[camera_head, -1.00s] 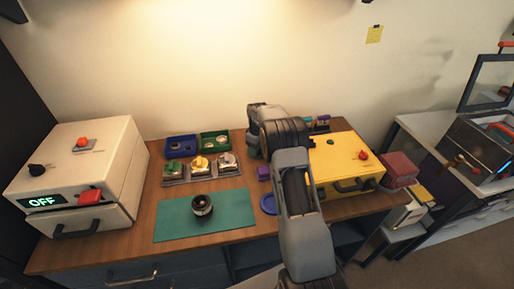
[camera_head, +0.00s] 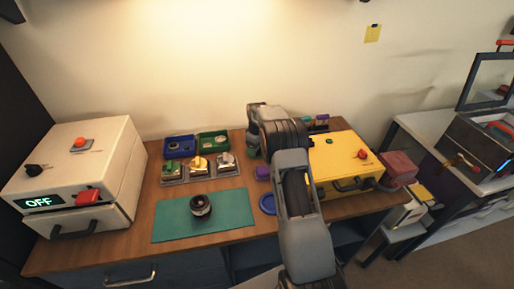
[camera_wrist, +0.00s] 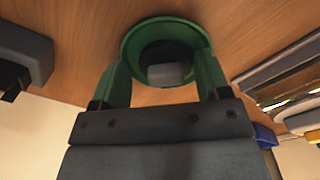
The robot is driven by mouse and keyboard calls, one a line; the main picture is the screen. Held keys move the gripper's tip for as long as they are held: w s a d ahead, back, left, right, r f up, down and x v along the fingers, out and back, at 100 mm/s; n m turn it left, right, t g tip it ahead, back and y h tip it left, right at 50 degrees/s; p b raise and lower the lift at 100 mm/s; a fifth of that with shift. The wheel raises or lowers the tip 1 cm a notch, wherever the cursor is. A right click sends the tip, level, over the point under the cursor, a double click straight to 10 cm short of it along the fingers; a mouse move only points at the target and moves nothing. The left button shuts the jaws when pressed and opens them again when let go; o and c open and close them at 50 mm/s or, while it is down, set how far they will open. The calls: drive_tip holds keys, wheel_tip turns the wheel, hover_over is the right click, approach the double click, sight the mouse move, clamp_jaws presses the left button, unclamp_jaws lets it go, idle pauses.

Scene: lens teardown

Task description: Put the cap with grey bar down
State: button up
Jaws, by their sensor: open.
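The cap with grey bar (camera_wrist: 168,56) is dark and round, with a grey block across its near side. In the wrist view it sits inside a round green dish (camera_wrist: 134,38) on the wooden table. My gripper (camera_wrist: 161,66) has green fingers spread apart, one at each side of the dish's near rim. The fingers look clear of the cap; whether they touch the dish I cannot tell. In the head view my arm hides the cap and most of the gripper.
The yellow box (camera_head: 345,158) stands to the right. A teal mat (camera_head: 228,211) holds a dark lens part (camera_head: 201,206). Blue (camera_head: 180,147) and green (camera_head: 213,143) bins stand behind.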

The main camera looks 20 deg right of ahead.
drive_tip(key=shift+s+a+f, duration=0.2)
drive_tip(key=shift+f, duration=0.2)
drive_tip(key=shift+s+a+f, duration=0.15)
drive_tip(key=shift+a+f, duration=0.05)
drive_tip(key=shift+f, duration=0.2)
drive_tip(key=shift+r, duration=0.1)
drive_tip(key=shift+r+p, duration=0.3)
drive_tip(key=s+a+r+m, duration=0.1)
drive_tip(key=s+a+r, duration=0.1)
drive_tip(key=r, duration=0.7)
drive_tip(key=s+a+r, duration=0.2)
drive_tip(key=r, duration=0.8)
drive_tip(key=s+a+r+m+t, duration=0.1)
drive_tip(key=s+a+r, duration=0.1)
drive_tip(key=s, duration=0.3)
drive_tip(key=s+a+r+m+t, duration=0.1)
drive_tip(key=s+a+r, duration=0.1)
drive_tip(key=s, duration=0.3)
drive_tip(key=s+a+f+m, duration=0.1)
drive_tip(key=s+a+f, duration=0.1)
drive_tip(key=s, duration=0.7)
drive_tip(key=s+a+f+m+t, duration=0.1)
drive_tip(key=s+a+f+m, duration=0.1)
drive_tip(key=s, duration=0.7)
drive_tip(key=shift+a+f+t, duration=0.3)
drive_tip(key=shift+a+f, duration=0.05)
drive_tip(key=shift+f, duration=0.05)
